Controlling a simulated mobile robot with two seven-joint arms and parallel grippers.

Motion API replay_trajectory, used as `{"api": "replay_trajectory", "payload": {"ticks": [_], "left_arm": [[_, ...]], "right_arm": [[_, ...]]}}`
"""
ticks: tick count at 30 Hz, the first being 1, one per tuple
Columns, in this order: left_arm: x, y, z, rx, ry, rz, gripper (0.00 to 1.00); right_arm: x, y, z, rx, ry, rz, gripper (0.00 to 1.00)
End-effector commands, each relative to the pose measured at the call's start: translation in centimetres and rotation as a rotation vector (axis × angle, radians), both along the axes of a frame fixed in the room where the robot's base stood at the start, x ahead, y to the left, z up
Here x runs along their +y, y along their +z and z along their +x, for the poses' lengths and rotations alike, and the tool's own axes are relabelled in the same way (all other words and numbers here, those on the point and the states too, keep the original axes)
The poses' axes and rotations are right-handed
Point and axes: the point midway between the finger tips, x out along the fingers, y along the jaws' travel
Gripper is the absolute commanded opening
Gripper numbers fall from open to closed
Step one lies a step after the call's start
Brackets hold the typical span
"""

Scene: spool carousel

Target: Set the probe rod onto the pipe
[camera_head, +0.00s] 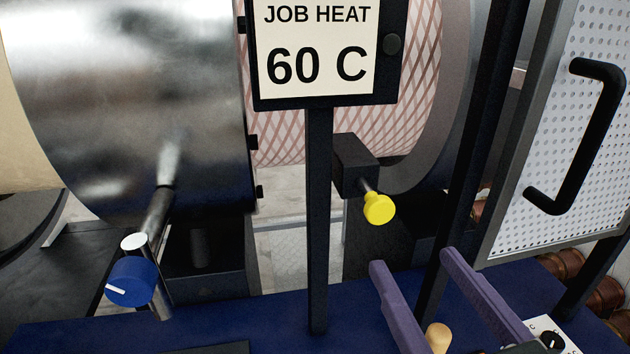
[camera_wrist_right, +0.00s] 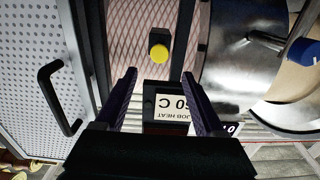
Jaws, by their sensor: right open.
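The pipe appears to be the large shiny metal cylinder (camera_head: 130,90) at the left of the head view; it also shows in the right wrist view (camera_wrist_right: 235,65). A dark rod (camera_head: 158,208), which looks like the probe rod, leans up toward the pipe from a metal post with a blue knob (camera_head: 130,282). The knob also shows in the right wrist view (camera_wrist_right: 303,52). The rod's tip meets or nearly meets its reflection; I cannot tell whether it touches. My right gripper (camera_head: 412,260) has two purple fingers, apart and empty, right of the sign post. My left gripper is not in view.
A "JOB HEAT 60 C" sign (camera_head: 318,50) stands on a dark post mid-view. A yellow knob (camera_head: 379,208) sticks out of a black block. A perforated door (camera_head: 585,130) with a black handle is at the right. A tan knob (camera_head: 438,338) shows near my right fingers.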

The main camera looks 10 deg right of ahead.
Motion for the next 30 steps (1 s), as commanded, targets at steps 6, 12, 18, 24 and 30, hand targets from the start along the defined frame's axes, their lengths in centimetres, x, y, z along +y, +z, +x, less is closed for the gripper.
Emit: {"api": "replay_trajectory", "payload": {"ticks": [6,12,18,24,30], "left_arm": [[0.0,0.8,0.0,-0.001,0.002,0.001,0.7],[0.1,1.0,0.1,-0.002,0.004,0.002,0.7],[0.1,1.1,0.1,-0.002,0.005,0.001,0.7],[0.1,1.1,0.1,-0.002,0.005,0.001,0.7],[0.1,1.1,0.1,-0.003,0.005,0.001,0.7]], "right_arm": [[0.2,0.3,4.2,-0.002,0.0,0.002,0.71],[0.2,0.1,7.0,-0.001,0.0,0.002,0.71],[0.3,0.1,8.2,0.001,0.0,0.002,0.71],[0.3,0.0,8.2,0.001,0.0,0.002,0.71],[0.3,0.0,8.2,0.001,0.0,0.001,0.54]]}}
